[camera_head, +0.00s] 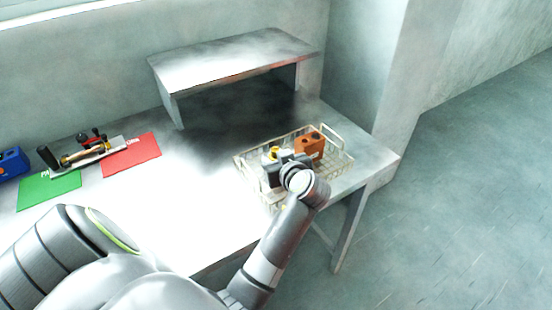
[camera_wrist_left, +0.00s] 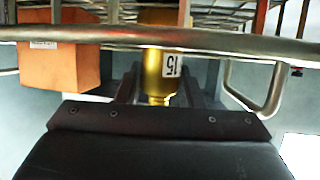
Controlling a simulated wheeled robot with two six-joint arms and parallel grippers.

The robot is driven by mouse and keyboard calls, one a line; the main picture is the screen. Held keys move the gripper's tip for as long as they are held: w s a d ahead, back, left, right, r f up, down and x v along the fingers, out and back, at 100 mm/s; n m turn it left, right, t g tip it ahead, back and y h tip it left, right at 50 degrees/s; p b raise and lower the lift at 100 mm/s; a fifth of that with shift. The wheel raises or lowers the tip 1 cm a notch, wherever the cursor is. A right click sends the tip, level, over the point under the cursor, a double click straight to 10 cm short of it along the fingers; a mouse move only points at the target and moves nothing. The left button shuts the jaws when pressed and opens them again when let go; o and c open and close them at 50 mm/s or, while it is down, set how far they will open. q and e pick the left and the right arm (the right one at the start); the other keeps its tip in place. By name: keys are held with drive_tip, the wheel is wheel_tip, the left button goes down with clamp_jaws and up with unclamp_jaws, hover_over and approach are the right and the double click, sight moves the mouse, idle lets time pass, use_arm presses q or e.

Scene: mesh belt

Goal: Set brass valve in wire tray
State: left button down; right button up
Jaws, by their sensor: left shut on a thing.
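The wire tray (camera_head: 247,172) stands near the right end of the table. My left gripper (camera_head: 279,160) is over the tray's left part, shut on the brass valve (camera_head: 273,152). In the head view the gripper hides most of the valve. The left wrist view shows the yellow brass valve (camera_wrist_left: 160,78) with a white label between the two dark fingers (camera_wrist_left: 158,88). The tray's thick rim wire (camera_wrist_left: 220,42) crosses that view just beyond the fingers. I cannot tell whether the valve touches the tray's floor. My right gripper is not in view.
An orange box (camera_head: 310,146) sits in the tray, right of the valve. A raised metal shelf (camera_head: 230,62) stands behind. At left are a red mat (camera_head: 135,156), a green mat (camera_head: 48,189), a clamp-like device (camera_head: 88,151) and a blue box (camera_head: 12,163). The table's middle is clear.

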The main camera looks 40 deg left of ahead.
use_arm(q)
drive_tip(key=c, duration=1)
unclamp_jaws()
drive_tip(key=shift+r, duration=0.1)
